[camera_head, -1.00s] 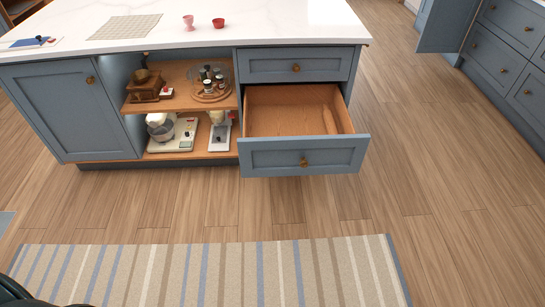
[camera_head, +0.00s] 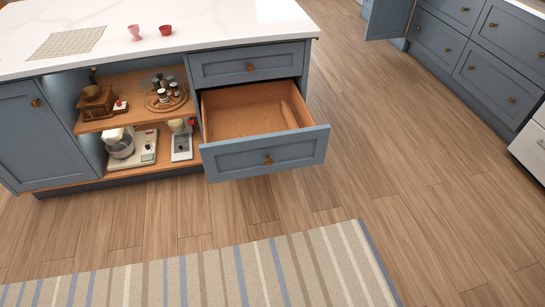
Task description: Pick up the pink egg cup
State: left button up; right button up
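The pink egg cup (camera_head: 134,32) stands upright on the white countertop (camera_head: 215,25) of the blue island, at the upper left of the head view. A small red cup (camera_head: 166,30) stands just to its right, apart from it. Neither of my grippers shows in the head view.
A woven mat (camera_head: 67,42) lies on the countertop. A striped rug (camera_head: 205,275) lies on clear wooden floor.

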aim_at(134, 29)
jog(key=i+j+z, duration=0.1)
jog(key=j, duration=0.3)
jog(key=i+j+z, duration=0.1)
jog(key=i+j, duration=0.35)
jog(key=j, duration=0.35)
jog(key=i+j+z, duration=0.15)
jog(key=j, duration=0.25)
jog(key=i+j+z, duration=0.1)
jog(key=j, duration=0.35)
jog(key=i+j+z, duration=0.1)
jog(key=i+j, duration=0.15)
jog(key=j, duration=0.2)
jog(key=i+j, duration=0.1)
jog(key=j, duration=0.35)
jog(key=i+j+z, duration=0.15)
jog(key=j, duration=0.3)
